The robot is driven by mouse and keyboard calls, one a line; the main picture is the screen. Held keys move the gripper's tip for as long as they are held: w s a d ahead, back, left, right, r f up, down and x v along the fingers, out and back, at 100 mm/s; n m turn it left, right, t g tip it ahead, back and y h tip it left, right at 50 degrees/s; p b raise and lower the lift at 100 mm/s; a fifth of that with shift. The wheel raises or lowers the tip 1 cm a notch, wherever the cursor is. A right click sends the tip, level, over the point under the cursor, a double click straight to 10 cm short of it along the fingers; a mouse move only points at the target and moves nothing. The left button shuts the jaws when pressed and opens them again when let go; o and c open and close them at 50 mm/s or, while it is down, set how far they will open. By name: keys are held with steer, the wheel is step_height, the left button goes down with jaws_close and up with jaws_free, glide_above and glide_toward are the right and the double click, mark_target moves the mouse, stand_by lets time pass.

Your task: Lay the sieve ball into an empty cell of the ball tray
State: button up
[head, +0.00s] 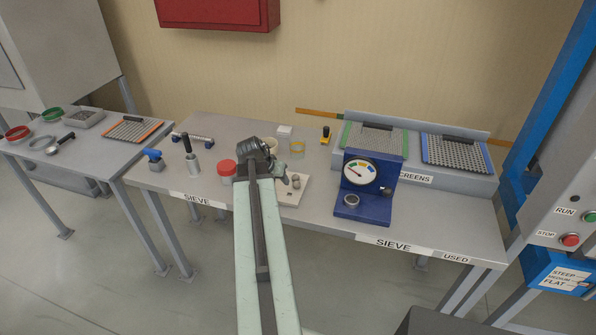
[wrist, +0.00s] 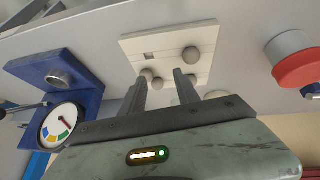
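The white ball tray (wrist: 174,38) lies flat on the table below my gripper. It also shows in the head view (head: 291,199), partly hidden by my arm. A larger grey ball (wrist: 191,55) sits on its right half in the wrist view. I cannot tell which ball is the sieve ball. My gripper (wrist: 160,78) is open over the tray's edge, its fingers apart, with nothing clearly held.
A blue gauge stand (head: 368,190) stands right of the tray in the head view, a red-lidded jar (head: 228,172) left. Sieve screens (head: 375,138) fill the back right. The front right tabletop is mostly clear.

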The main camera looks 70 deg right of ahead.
mark_target(296, 183)
steer(key=shift+m, duration=0.4)
steer(key=s+d+b, duration=0.1)
steer(key=s+d+f+b, duration=0.1)
steer(key=s+d, duration=0.1)
steer(key=shift+s, duration=0.2)
steer(key=b+x, duration=0.4)
steer(key=x, duration=0.1)
steer(key=shift+d+f+b, duration=0.2)
steer(key=shift+d+b, duration=0.15)
steer(key=shift+b, duration=0.05)
steer(key=shift+r, duration=0.15)
jaws_close()
